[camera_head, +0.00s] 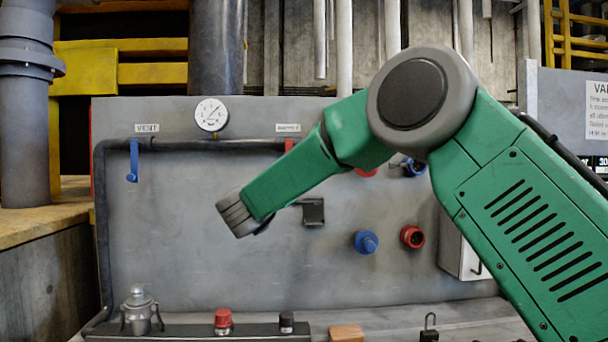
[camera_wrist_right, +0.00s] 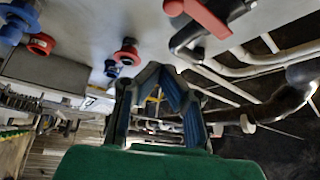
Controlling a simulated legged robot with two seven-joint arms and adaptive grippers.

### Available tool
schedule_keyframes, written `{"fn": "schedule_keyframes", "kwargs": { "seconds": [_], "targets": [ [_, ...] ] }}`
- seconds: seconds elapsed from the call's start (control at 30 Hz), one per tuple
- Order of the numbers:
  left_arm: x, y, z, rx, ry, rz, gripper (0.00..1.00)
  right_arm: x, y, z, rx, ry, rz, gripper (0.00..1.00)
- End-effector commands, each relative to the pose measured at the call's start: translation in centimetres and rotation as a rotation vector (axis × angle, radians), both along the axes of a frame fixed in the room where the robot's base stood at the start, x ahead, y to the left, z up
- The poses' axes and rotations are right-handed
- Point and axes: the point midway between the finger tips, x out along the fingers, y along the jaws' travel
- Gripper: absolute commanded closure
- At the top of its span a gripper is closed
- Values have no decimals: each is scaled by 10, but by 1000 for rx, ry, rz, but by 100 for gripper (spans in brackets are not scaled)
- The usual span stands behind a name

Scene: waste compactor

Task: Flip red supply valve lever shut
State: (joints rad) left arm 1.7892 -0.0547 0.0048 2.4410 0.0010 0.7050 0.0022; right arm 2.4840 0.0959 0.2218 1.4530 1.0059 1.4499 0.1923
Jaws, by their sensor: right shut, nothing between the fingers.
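The red lever (camera_head: 289,145) sits on the dark pipe along the top of the grey panel, below a small white label. My right forearm hides its lower part in the head view. In the right wrist view the red lever (camera_wrist_right: 204,18) is large at the top edge, mounted on the dark pipe. My right gripper (camera_wrist_right: 162,72) shows there with its blue-grey fingers shut and empty. It appears below and left of the lever, apart from it. In the head view the gripper fingers cannot be made out. My left gripper is not in view.
A blue lever (camera_head: 133,160) hangs down at the pipe's left end. A pressure gauge (camera_head: 211,114) sits between the levers. Blue (camera_head: 366,242) and red (camera_head: 412,236) connectors stick out at lower right. A ledge below holds a red-capped part (camera_head: 223,320) and a padlock (camera_head: 429,327).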

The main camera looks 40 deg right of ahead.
Motion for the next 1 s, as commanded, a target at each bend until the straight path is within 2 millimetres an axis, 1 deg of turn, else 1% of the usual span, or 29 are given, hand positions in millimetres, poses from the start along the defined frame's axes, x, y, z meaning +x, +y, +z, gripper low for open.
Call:
{"fn": "schedule_keyframes", "kwargs": {
  "seconds": [0.03, 0.1, 0.2, 0.3, 0.87, 0.93, 1.0],
  "targets": [
    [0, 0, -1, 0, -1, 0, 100, -5, 8, -2, -1, 0, 0, 100],
    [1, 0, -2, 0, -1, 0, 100, -11, 17, -4, -1, -1, -1, 100],
    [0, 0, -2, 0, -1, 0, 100, -18, 26, -5, -1, -4, 0, 100],
    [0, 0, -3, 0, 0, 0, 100, -21, 30, -6, -1, -5, -2, 100],
    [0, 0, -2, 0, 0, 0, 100, -21, 31, -7, -1, -3, -2, 100],
    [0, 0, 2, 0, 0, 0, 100, -21, 31, -3, -1, -3, -2, 100],
    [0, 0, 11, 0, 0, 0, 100, -21, 31, 7, -1, -3, -2, 100]
  ]
}}
